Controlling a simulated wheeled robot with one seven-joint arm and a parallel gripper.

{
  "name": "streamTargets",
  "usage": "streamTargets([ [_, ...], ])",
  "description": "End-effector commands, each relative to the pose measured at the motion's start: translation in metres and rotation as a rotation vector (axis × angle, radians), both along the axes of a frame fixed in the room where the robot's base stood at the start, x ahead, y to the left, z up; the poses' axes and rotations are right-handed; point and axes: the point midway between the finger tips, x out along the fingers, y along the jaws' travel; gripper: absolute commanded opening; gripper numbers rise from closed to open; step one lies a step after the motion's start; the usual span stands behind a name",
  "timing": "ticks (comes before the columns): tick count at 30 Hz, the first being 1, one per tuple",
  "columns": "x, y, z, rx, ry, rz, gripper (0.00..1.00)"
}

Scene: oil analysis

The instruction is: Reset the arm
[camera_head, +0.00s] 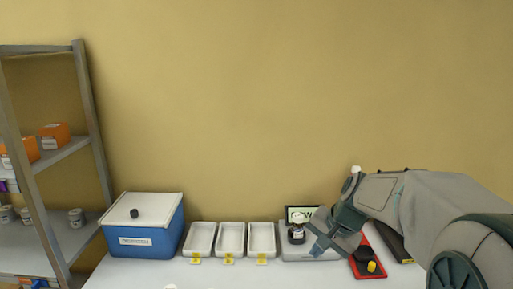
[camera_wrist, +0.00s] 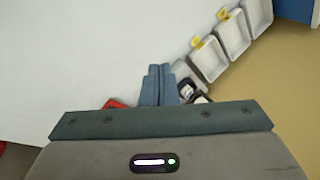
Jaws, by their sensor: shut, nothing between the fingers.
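My arm reaches in from the right in the head view. My gripper (camera_head: 318,247) hangs over the white table, just in front of a grey device with a small screen (camera_head: 300,213). In the wrist view my gripper (camera_wrist: 159,70) has its two fingers together with nothing between them. A small dark bottle with a white cap (camera_head: 297,232) stands on the device, beside the fingers and apart from my grip. It also shows partly in the wrist view (camera_wrist: 187,90), behind the fingers.
Three white trays (camera_head: 231,239) with yellow tags stand left of the device. A blue box with a white lid (camera_head: 143,238) is farther left. A red tray (camera_head: 372,262) with dark and yellow items lies under my arm. A shelf (camera_head: 88,110) stands at left. The table front is mostly clear.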

Motion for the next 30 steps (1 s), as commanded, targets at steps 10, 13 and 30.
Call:
streamTargets([
  [10,-0.109,0.009,0.004,-0.246,-0.045,0.309,0.00],
  [13,-0.138,0.007,0.000,-0.314,-0.056,0.395,0.00],
  [30,-0.194,-0.003,-0.015,-0.467,-0.073,0.577,0.00],
])
